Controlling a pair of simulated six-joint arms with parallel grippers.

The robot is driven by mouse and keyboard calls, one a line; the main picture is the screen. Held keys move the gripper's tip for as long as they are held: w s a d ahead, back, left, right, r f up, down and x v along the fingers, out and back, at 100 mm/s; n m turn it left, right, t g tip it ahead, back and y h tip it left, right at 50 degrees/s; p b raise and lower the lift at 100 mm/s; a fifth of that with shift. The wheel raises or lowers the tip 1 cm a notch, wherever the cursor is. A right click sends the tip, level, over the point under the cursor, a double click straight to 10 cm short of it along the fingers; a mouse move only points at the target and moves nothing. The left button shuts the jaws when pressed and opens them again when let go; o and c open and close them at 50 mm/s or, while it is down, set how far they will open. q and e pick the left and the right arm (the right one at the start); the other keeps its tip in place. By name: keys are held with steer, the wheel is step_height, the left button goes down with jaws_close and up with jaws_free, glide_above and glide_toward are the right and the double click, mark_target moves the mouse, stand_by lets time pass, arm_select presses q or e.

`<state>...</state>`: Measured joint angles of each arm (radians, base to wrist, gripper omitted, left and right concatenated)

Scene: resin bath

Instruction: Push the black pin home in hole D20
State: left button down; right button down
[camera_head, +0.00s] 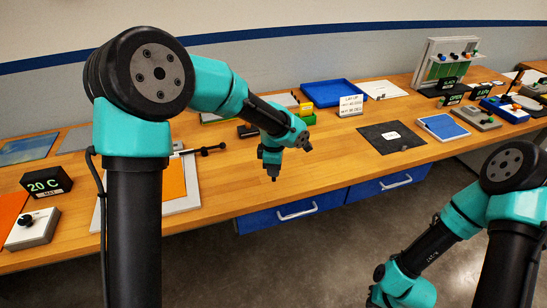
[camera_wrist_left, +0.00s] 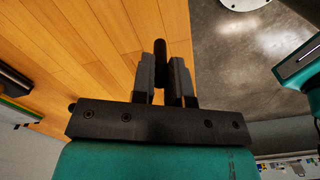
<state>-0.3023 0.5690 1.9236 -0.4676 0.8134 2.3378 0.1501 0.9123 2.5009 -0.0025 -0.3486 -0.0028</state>
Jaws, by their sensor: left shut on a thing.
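My left gripper (camera_head: 270,176) hangs above the front edge of the wooden bench, near the middle of the head view. In the left wrist view its two fingers (camera_wrist_left: 165,88) are shut on a black pin (camera_wrist_left: 159,50), whose rounded end sticks out beyond the fingertips. The pin is too small to make out in the head view. Beyond the pin, the wrist view shows bare wood and the grey floor. Hole D20 cannot be made out in either view. My right arm is at the lower right of the head view, with its gripper out of frame.
The wooden bench (camera_head: 240,195) has bare wood under the left gripper. An orange panel (camera_head: 174,180) with a black rod (camera_head: 205,151) lies to the left. A blue tray (camera_head: 333,92) is behind, a dark mat (camera_head: 391,144) to the right. Blue drawers (camera_head: 280,222) are below.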

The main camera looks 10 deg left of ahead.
mark_target(273, 179)
arm_select(q)
steer(key=s, duration=0.1)
steer(key=s+d, duration=0.1)
steer(key=s, duration=0.3)
steer(key=shift+s+d+r, duration=0.1)
steer(key=shift+d+r, duration=0.1)
steer(key=shift+r, duration=0.05)
steer(key=shift+a, duration=0.1)
stand_by(0.3)
